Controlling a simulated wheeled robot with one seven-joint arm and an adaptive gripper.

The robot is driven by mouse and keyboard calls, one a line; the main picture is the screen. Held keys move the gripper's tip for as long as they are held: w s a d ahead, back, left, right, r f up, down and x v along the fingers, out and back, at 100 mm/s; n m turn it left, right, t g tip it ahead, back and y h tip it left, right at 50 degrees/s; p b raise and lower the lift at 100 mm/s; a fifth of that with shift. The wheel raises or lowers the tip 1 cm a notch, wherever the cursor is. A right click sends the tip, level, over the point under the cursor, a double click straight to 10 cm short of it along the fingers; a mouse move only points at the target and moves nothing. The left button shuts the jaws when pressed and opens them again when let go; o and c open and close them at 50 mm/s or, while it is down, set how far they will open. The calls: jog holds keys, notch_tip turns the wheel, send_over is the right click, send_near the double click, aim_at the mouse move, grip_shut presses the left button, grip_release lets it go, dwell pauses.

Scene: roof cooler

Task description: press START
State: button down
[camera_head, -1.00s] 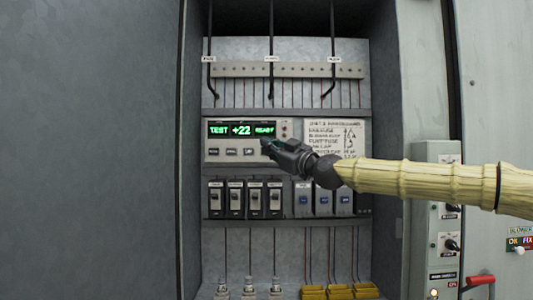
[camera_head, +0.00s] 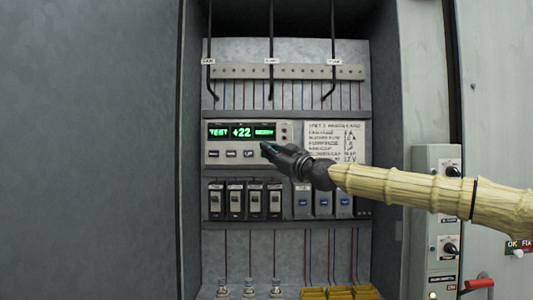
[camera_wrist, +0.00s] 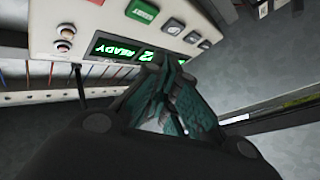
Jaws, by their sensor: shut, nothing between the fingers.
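The controller (camera_head: 292,157) is a pale panel in the cabinet with a green-lit display (camera_head: 241,131) that shows TEST and +22. In the wrist view the display (camera_wrist: 118,48) reads READY. Three dark buttons (camera_head: 231,154) sit in a row below it. In the wrist view a green button (camera_wrist: 142,11) sits at the row's end; its lettering is too small to read surely. My gripper hides that button in the head view. My gripper (camera_head: 265,147) is shut and empty, at the panel's lower right. In the wrist view its fingertips (camera_wrist: 165,62) overlap the display; contact cannot be told.
Below are black breakers (camera_head: 254,201) and blue-marked modules (camera_head: 323,201). A printed card (camera_head: 335,141) is right of the display. Black cables (camera_head: 271,50) hang above. A switch box (camera_head: 436,222) and a red handle (camera_head: 479,284) are at the right.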

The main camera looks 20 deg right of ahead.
jog(key=w, duration=0.2)
jog(key=w+d, duration=0.1)
jog(key=shift+w, duration=0.35)
jog(key=shift+w+f+b, duration=0.1)
jog(key=shift+w+b, duration=0.1)
jog(key=shift+b, duration=0.2)
dwell(1.1)
jog(key=shift+w+d, duration=0.1)
jog(key=shift+w, duration=0.15)
